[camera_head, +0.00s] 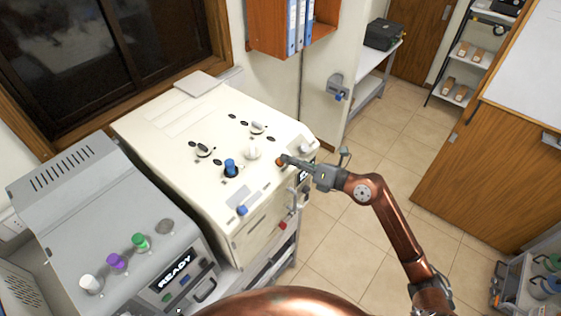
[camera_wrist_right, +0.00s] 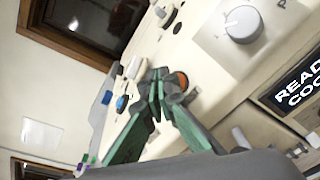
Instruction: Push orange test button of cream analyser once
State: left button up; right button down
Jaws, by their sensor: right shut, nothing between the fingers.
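The cream analyser (camera_head: 180,125) stands left of centre in the head view, with knobs, dark holes and a blue-capped part on its sloped top. The orange test button (camera_head: 279,162) is on its right part, right at the tips of my right gripper (camera_head: 287,160). In the right wrist view the orange button (camera_wrist_right: 183,79) shows partly behind the shut fingertips (camera_wrist_right: 165,88). The fingers are shut and empty, and the tips overlap the button; I cannot tell whether they touch it or press it in. My left gripper is in neither view.
A grey machine (camera_head: 125,240) with coloured caps and a READY display stands left of the analyser. A white knob (camera_wrist_right: 242,24) and a lit display (camera_wrist_right: 300,85) are near the fingers in the wrist view. The tiled floor (camera_head: 375,140) to the right is open.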

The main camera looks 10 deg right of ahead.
jog(key=shift+f, duration=0.1)
jog(key=shift+w+a+f, duration=0.15)
jog(key=shift+w+f, duration=0.1)
jog(key=shift+w+a+f, duration=0.15)
jog(key=shift+f, duration=0.2)
dwell(1.1)
jog(key=shift+s+d+r+p, duration=0.3)
jog(key=shift+s+r+p, duration=0.1)
jog(key=shift+r, duration=0.25)
jog(key=r+p, duration=0.1)
jog(key=s+d+r+p, duration=0.1)
jog(key=s+r+p, duration=0.1)
jog(key=r, duration=0.1)
jog(key=shift+s+d+r, duration=0.1)
jog(key=shift+s+d, duration=0.05)
jog(key=shift+d, duration=0.2)
dwell(0.9)
